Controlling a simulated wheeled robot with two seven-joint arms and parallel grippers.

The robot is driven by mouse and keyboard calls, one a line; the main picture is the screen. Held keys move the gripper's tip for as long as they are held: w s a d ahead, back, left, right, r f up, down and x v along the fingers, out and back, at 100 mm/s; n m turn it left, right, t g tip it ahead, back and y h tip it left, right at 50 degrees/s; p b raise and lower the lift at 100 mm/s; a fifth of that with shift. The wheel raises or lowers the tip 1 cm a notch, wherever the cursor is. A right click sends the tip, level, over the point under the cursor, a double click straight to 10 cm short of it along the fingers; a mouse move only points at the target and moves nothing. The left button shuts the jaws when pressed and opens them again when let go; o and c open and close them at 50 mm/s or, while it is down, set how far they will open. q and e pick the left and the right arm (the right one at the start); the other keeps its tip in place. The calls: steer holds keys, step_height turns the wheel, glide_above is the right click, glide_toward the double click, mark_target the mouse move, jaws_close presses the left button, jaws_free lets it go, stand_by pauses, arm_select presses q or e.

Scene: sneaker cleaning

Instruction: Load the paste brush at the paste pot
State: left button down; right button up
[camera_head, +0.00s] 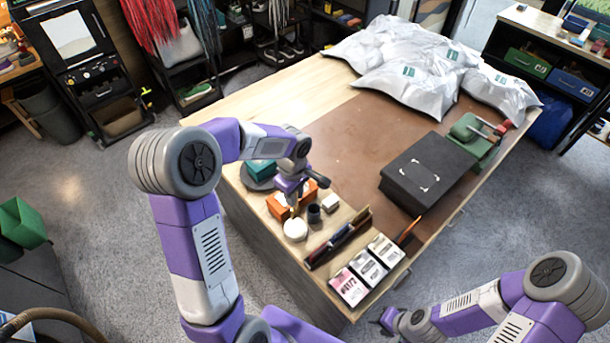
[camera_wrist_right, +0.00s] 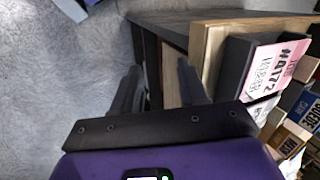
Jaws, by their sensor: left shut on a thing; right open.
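My left gripper (camera_head: 291,190) is over the near left part of the workbench. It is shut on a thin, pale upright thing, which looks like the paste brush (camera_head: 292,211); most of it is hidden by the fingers. Its lower end is just above or at a round white thing (camera_head: 295,231), perhaps the paste pot; I cannot tell whether they touch. A small dark cup (camera_head: 314,214) stands right beside it. My right gripper (camera_head: 388,318) is low, off the bench's near corner. In the right wrist view it is open and empty (camera_wrist_right: 160,88), facing the bench side.
An orange box (camera_head: 280,206), a dark tray with long tools (camera_head: 338,238) and several labelled cartons (camera_head: 368,267) crowd the near end. A black box (camera_head: 425,172), a green clamp-like device (camera_head: 473,138) and silver bags (camera_head: 410,70) are farther back. The bench's brown middle (camera_head: 335,140) is clear.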

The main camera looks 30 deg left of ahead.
mark_target(294, 209)
arm_select(q)
steer(key=shift+s+f+b, duration=0.2)
steer(key=shift+f+b, duration=0.1)
steer(key=shift+s+f+b, duration=0.1)
steer(key=shift+f+b, duration=0.4)
steer(key=shift+f, duration=0.2)
steer(key=shift+f+b, duration=1.1)
steer(key=shift+f, duration=0.75)
steer(key=shift+f+b, duration=0.55)
steer(key=shift+f, duration=0.1)
stand_by(0.7)
